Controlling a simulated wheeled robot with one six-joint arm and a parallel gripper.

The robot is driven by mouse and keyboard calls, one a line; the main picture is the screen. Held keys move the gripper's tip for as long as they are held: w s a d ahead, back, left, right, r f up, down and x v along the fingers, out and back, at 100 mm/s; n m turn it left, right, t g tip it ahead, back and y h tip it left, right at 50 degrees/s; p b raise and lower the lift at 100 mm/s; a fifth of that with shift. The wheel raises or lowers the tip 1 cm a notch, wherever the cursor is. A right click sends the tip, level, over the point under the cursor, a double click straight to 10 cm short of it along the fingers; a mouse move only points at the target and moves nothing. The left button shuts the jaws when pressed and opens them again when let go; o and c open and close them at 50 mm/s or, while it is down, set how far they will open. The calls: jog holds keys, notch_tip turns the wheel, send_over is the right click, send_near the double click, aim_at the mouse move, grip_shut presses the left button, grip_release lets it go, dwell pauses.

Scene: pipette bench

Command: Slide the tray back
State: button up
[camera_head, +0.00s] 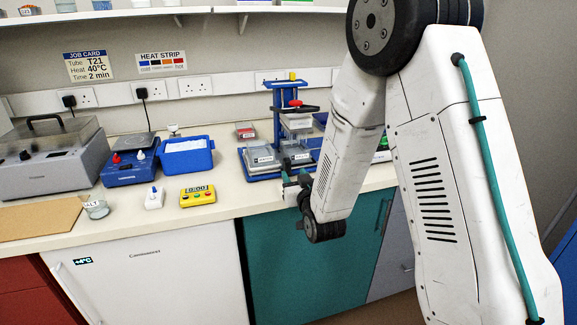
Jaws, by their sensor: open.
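A blue press-like stand (274,105) with a red knob and a yellow top stands on the bench, right of centre. Its flat blue base (247,175) carries a grey labelled tray-like block (261,158) at the left. A second grey labelled piece (299,155) sits beside it, under the stand's raised head (297,121). I cannot tell which of these is the tray. My gripper (292,178) is open at the front edge of the base, close below the second piece. My arm hides the base's right part.
Left of the stand are a blue box (187,156), a yellow timer (197,195), a small white bottle (154,198), a blue scale-like device (128,172) and a grey machine (48,158). A red-labelled box (245,130) stands behind. The bench front between timer and stand is clear.

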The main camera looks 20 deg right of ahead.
aim_at(288, 164)
jog(key=w, duration=0.7)
jog(key=shift+s, duration=0.1)
